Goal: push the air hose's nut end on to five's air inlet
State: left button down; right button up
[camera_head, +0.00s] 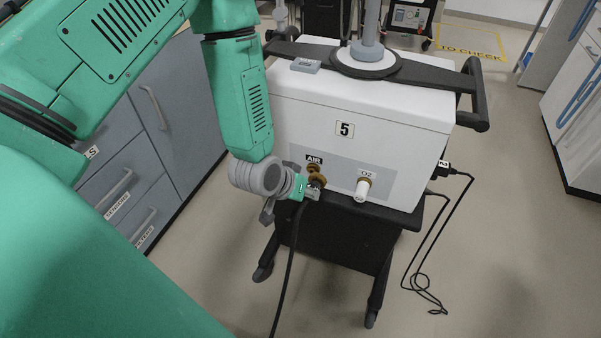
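Ventilator five (345,105) is a white box with a "5" label, on a dark wheeled cart. Its air inlet (313,169) is a brass fitting below the "AIR" label on the front panel. My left gripper (312,192) is right in front of the inlet, shut on the air hose's nut end. The brass nut (317,181) shows at the fingertips, close against the inlet; whether it is seated on it I cannot tell. The black air hose (289,260) hangs down from the gripper. The fingers hide part of the nut end. My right gripper is out of view.
A white-capped O2 fitting (362,189) sits right of the air inlet. A black cable (445,230) hangs from five's right side to the floor. Grey drawers (125,190) stand at the left. The floor right of the cart is mostly clear.

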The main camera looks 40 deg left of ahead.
pick_arm(q)
jog(key=s+a+f, duration=0.2)
jog(key=a+f, duration=0.2)
jog(key=f, duration=0.1)
jog(key=shift+n, duration=0.4)
jog(key=w+b, duration=0.1)
jog(key=w, duration=0.4)
jog(key=shift+w, duration=0.15)
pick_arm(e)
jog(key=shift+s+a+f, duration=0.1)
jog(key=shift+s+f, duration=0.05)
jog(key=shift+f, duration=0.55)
pick_arm(q)
jog(key=shift+w+a, duration=0.1)
jog(key=shift+w, duration=0.05)
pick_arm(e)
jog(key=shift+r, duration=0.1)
pick_arm(q)
jog(key=shift+a, duration=0.2)
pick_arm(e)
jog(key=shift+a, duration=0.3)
pick_arm(q)
jog(key=shift+w+d, duration=0.15)
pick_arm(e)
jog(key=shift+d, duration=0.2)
